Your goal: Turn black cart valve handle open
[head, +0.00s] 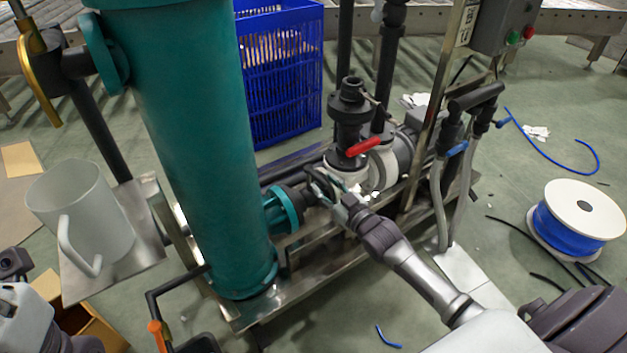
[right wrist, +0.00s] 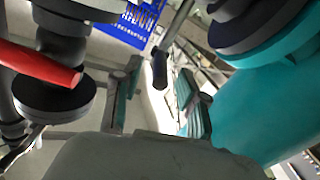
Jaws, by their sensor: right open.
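A short black bar end (right wrist: 160,69), which looks like the black valve handle, shows between the fingers of my right gripper (right wrist: 159,88) in the right wrist view. The fingers stand apart on either side of it, and I cannot tell whether they touch it. In the head view my right gripper (head: 327,186) is low among the cart's pipes, just right of a teal flange (head: 284,209). The black handle cannot be made out there. A red valve handle (head: 363,147) sits above and to the right of the gripper.
A large teal cylinder (head: 190,130) stands left of the gripper. Black vertical pipes (head: 350,110) and a grey control box (head: 505,25) are close behind and right. A white pitcher (head: 80,220) stands on a metal plate at left. A blue hose spool (head: 575,220) is on the floor.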

